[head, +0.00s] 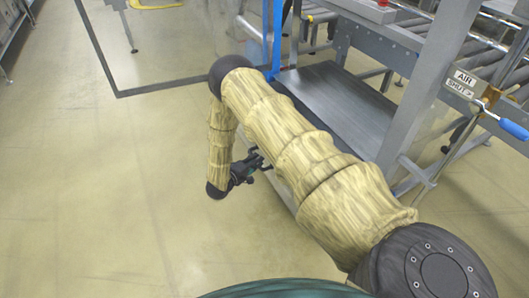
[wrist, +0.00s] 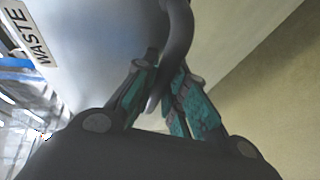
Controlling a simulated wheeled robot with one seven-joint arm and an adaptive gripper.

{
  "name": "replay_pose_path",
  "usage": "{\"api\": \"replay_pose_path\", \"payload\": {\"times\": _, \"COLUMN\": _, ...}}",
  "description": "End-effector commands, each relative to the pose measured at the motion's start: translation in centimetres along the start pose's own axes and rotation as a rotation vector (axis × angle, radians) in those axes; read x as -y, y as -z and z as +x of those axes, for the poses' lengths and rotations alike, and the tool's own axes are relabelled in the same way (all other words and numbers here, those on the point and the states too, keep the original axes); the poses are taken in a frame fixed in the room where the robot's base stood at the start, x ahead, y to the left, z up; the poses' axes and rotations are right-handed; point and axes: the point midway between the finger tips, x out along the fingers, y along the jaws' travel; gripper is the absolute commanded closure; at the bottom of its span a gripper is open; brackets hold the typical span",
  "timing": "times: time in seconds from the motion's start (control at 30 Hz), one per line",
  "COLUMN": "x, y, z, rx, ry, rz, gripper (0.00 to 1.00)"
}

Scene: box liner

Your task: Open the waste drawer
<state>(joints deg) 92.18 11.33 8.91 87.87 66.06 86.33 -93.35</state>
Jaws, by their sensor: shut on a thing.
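The waste drawer front (wrist: 100,35) is a pale grey panel filling the upper left of the wrist view. A white label reading WASTE (wrist: 32,35) sits on it at the far left. A dark curved handle (wrist: 180,28) stands out from the panel. My gripper (wrist: 160,92) is shut on the handle, with teal-padded fingers on either side of it. In the head view my gripper (head: 262,163) is low beside the grey bench frame, partly behind my arm. My arm hides the drawer front there, and how far the drawer is out cannot be told.
A grey metal deck (head: 345,108) and a roller conveyor (head: 405,40) stand at the upper right. A grey post (head: 430,85) and an air shut-off valve with a blue handle (head: 513,128) are at the right. The floor (head: 100,190) at the left is clear.

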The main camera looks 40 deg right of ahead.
Motion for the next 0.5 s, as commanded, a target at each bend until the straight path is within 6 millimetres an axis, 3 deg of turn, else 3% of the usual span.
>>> {"api": "replay_pose_path", "payload": {"times": 0.2, "x": 0.5, "y": 0.9, "z": -2.3, "rx": -0.001, "ry": -0.001, "rz": -0.003, "gripper": 1.0}}
{"api": "replay_pose_path", "payload": {"times": 0.5, "x": 0.7, "y": 1.2, "z": -2.9, "rx": -0.001, "ry": 0.0, "rz": -0.003, "gripper": 1.0}}
